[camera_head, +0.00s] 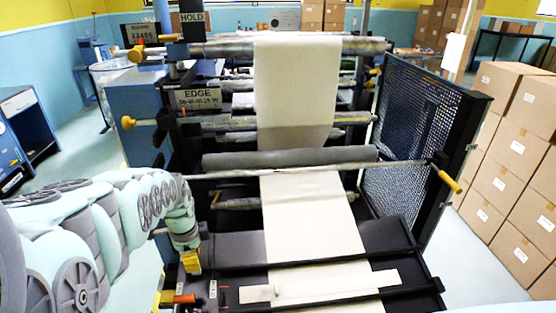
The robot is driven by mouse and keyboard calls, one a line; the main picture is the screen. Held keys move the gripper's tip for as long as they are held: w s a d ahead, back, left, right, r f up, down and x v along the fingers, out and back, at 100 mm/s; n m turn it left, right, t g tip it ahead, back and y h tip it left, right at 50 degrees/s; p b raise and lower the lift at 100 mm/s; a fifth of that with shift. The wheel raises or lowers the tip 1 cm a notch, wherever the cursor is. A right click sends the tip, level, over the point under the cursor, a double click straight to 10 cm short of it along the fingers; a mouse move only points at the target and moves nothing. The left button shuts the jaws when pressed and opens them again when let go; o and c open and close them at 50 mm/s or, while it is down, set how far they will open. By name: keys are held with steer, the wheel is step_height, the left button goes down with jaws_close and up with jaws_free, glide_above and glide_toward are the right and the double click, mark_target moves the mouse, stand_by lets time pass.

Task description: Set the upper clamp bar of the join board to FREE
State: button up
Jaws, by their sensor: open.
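The join board (385,233) is a dark sloping panel at the lower right, with the pale kraft web running down over its middle. Its upper clamp bar (340,258) is a thin black bar lying across the web. A second, lower clamp bar (370,293) crosses nearer the front. A yellow piece (190,262) sits by the left end of the upper bar. My arm reaches in from the left, and my open gripper (189,246) is just above that yellow piece. The fingers are small and dark, so I cannot tell whether they touch it. No readable setting shows on the upper bar.
An orange handle (185,298) is at the lower bar's left end. A pale strip (320,287) lies across the web (300,200). A rod with a yellow handle (449,181) crosses above the board. A mesh guard (412,130) and stacked cartons (510,190) stand right.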

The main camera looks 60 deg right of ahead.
steer(key=shift+a+r+p, duration=0.1)
steer(key=shift+r+p, duration=0.25)
steer(key=shift+r, duration=0.5)
steer(key=shift+r+b, duration=0.9)
steer(key=shift+r, duration=1.15)
step_height(320, 180, up, 9)
steer(key=p, duration=0.4)
steer(key=w+d+r+n+t+h+p, duration=0.25)
steer(key=w+d+n+h, duration=0.2)
steer(key=w+d, duration=0.35)
steer(key=w+d+r+n+t+h+p, duration=0.1)
steer(key=w+r+n+t+h+p, duration=0.1)
steer(key=w, duration=0.5)
steer(key=shift+w+d+r+n+t+h, duration=0.15)
steer(key=shift+d+r+n+t+h, duration=0.25)
steer(key=shift+r+n+t+h, duration=0.65)
steer(key=shift+f+t+y, duration=0.2)
steer(key=shift+t+y, duration=0.1)
